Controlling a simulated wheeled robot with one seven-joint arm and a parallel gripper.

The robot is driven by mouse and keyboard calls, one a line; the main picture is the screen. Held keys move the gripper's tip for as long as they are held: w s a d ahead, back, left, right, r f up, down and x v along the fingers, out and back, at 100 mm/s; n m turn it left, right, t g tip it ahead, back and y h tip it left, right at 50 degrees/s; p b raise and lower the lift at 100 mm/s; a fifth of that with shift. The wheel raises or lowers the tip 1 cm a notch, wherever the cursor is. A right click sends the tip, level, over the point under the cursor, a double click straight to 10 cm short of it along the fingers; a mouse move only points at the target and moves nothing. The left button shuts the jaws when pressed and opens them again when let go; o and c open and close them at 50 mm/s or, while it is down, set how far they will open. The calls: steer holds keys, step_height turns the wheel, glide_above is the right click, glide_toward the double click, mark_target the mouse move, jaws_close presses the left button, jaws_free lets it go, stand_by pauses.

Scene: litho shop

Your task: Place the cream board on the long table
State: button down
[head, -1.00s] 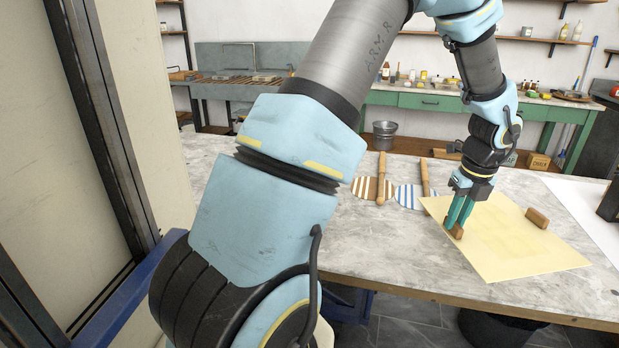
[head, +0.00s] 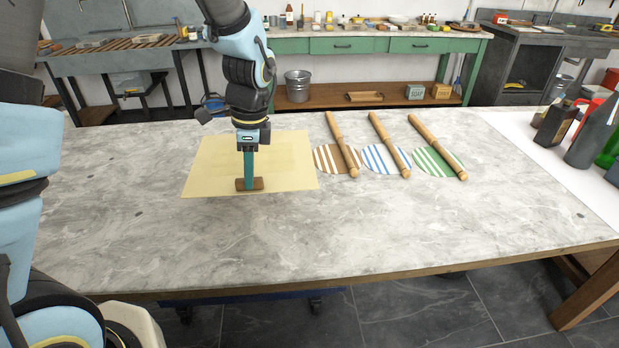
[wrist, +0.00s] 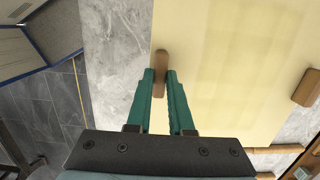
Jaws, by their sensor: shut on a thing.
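The cream board (head: 212,172) is a flat pale-yellow sheet with brown wooden grips. It lies level at the left part of the long table's grey marbled top (head: 330,235); whether it touches the top or hangs just above cannot be told. My gripper (head: 249,184) points down at the board's near edge, its green fingers shut on a brown grip (head: 258,184). The wrist view shows the fingers (wrist: 160,82) on both sides of this grip (wrist: 161,62), with the board (wrist: 225,60) beyond. A second brown grip (wrist: 306,88) shows at the right there and is hidden in the head view.
Three striped discs, brown (head: 328,160), blue (head: 376,158) and green (head: 430,162), lie right of the board with wooden rods across them. Dark bottles (head: 556,125) stand on a white surface at the right. The table's front half is clear.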

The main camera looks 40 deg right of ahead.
step_height(320, 180, down, 10)
steer(key=shift+d+p, duration=0.1)
steer(key=shift+p, duration=1)
steer(key=c, duration=0.8)
jaws_free()
